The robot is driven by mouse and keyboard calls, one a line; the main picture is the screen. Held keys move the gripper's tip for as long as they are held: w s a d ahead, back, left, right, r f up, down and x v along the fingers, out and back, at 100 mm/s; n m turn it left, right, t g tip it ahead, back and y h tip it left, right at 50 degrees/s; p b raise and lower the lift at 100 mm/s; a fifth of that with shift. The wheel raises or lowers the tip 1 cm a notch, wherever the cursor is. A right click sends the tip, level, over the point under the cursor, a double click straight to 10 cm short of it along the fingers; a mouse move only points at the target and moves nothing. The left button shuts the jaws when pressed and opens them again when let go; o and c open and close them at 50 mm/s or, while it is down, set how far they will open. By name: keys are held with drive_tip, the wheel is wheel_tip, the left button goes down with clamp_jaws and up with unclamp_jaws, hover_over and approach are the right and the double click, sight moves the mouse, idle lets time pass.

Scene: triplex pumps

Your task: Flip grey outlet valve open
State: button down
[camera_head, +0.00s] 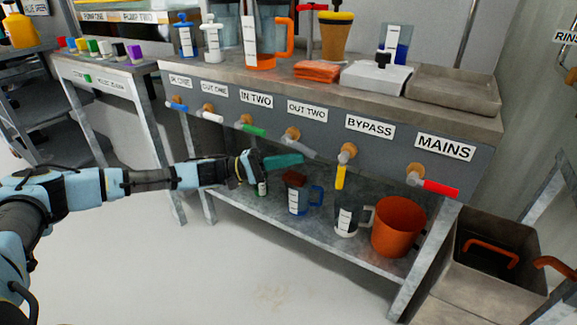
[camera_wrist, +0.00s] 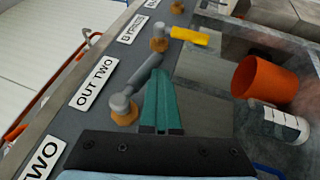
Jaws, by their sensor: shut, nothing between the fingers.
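The grey outlet valve (camera_head: 301,147) is on the bench front under the OUT TWO label (camera_head: 306,111). Its grey handle runs right and slightly down from an orange nut in the head view. In the wrist view the grey handle (camera_wrist: 142,80) runs up and right from its pivot, along the left of my fingers. My gripper (camera_head: 301,158) has teal fingers pressed together and empty, just below the handle in the head view; its tips also show in the wrist view (camera_wrist: 160,74). I cannot tell whether the fingers touch the handle.
The yellow BYPASS handle (camera_head: 340,176) points down and the red MAINS handle (camera_head: 440,188) points right. A green handle (camera_head: 252,130) is to the left. An orange bucket (camera_head: 398,227) and several jugs stand on the lower shelf. The floor in front is clear.

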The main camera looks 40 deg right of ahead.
drive_tip(key=shift+s+r+n+h, duration=0.3)
drive_tip(key=shift+r+h, duration=0.05)
drive_tip(key=shift+h, duration=0.15)
drive_tip(key=shift+s+d, duration=0.1)
idle(0.5)
drive_tip(key=w+a+f+b, duration=0.3)
drive_tip(key=w+a+f, duration=0.3)
drive_tip(key=a+f, duration=0.1)
drive_tip(key=shift+w+a+f, duration=0.15)
drive_tip(key=shift+w+f, duration=0.1)
drive_tip(key=shift+w, duration=0.05)
idle(0.5)
